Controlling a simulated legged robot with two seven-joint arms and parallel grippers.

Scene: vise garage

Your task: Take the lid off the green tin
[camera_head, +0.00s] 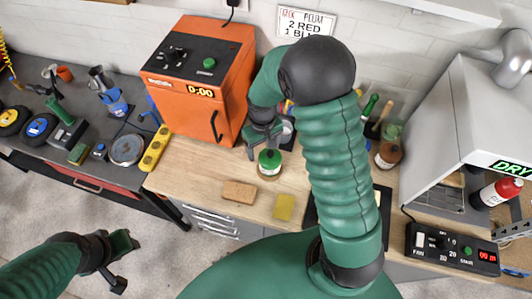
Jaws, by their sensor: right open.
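The green tin (269,161) is a small round green thing with a small dark spot on top. It stands upright on the wooden worktop, in front of the orange oven's right side. I cannot make out the seam between lid and tin. My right gripper (264,142) is open just above and behind the tin, its fingers pointing down. I see no contact between them, and the gripper holds nothing that I can see. My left gripper (124,263) is over the floor at the lower left, away from the bench; its finger gap is unclear.
The orange oven (190,108) stands behind left of the tin. A brown block (239,192) and a yellow sponge (284,206) lie in front. My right arm hides the worktop's middle. Bottles (389,153) and a grey hood (455,125) stand right. Tools crowd the dark bench (22,148) left.

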